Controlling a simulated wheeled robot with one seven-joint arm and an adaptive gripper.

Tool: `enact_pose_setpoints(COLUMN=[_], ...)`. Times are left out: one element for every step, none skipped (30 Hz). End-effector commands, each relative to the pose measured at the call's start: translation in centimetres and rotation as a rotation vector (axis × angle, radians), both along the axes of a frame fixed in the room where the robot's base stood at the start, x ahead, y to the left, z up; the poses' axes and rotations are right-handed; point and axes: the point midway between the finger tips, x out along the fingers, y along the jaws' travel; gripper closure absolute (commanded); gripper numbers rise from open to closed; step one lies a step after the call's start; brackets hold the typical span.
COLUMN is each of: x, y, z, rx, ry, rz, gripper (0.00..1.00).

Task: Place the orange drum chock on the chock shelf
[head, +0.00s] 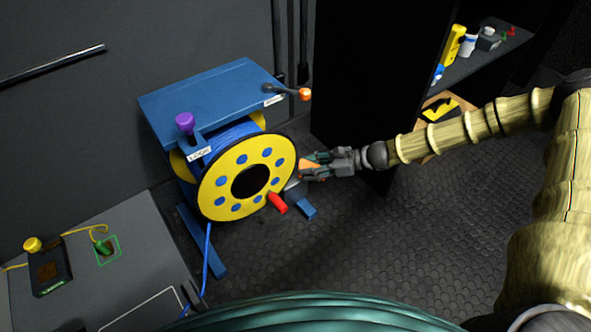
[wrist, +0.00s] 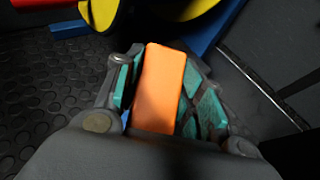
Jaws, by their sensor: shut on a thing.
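The orange drum chock (head: 308,168) is between the fingers of my gripper (head: 311,164), beside the right edge of the yellow-flanged cable drum (head: 216,193). In the wrist view the chock (wrist: 161,88) is a smooth orange block, with the green finger pads of my gripper (wrist: 160,82) on either side of it. My gripper is shut on it. In the head view my gripper partly hides the chock. I cannot tell for sure which surface is the chock shelf; a dark shelf (head: 478,62) with several small items is at the upper right.
The drum hangs in a blue stand (head: 205,92) with a purple knob (head: 185,122) and an orange-ended crank (head: 304,94). A red piece (head: 277,202) is low at the drum. A black cabinet side (head: 372,75) stands behind my arm. A grey bench (head: 140,245) is left.

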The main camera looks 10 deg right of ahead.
Motion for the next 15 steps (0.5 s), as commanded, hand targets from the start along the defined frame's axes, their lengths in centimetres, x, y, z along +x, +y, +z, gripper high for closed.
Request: enact_pose_setpoints(x=[0.0, 0.0, 0.1, 0.1, 0.2, 0.3, 0.3, 0.4, 0.5, 0.5, 0.4, 0.4, 0.4, 0.4, 0.4], y=[0.3, 0.5, 0.9, 1.3, 1.7, 2.4, 2.8, 3.3, 3.7, 3.4, 3.3, 3.1, 3.0, 2.9, 2.8], z=[-0.1, -0.2, -0.3, -0.3, -0.4, -0.4, -0.4, -0.5, -0.6, -1.1, -1.3, -1.5, -1.5, -1.6, -1.5], rx=[0.001, 0.002, 0.002, 0.000, 0.001, 0.003, 0.002, 0.002, 0.001, 0.000, 0.001, 0.000, 0.000, 0.000, 0.000], ry=[0.000, -0.001, -0.001, -0.002, -0.002, -0.001, -0.001, -0.001, -0.002, 0.000, -0.001, -0.002, -0.002, -0.002, -0.002], rz=[0.000, 0.000, -0.001, -0.001, -0.001, -0.001, -0.002, -0.002, -0.003, -0.006, -0.007, -0.009, -0.011, -0.012, -0.014], gripper=[0.93, 0.93, 0.93, 0.93, 0.93, 0.93, 0.93, 0.93, 0.93, 0.93, 0.93, 0.93, 0.93, 0.93, 0.93])
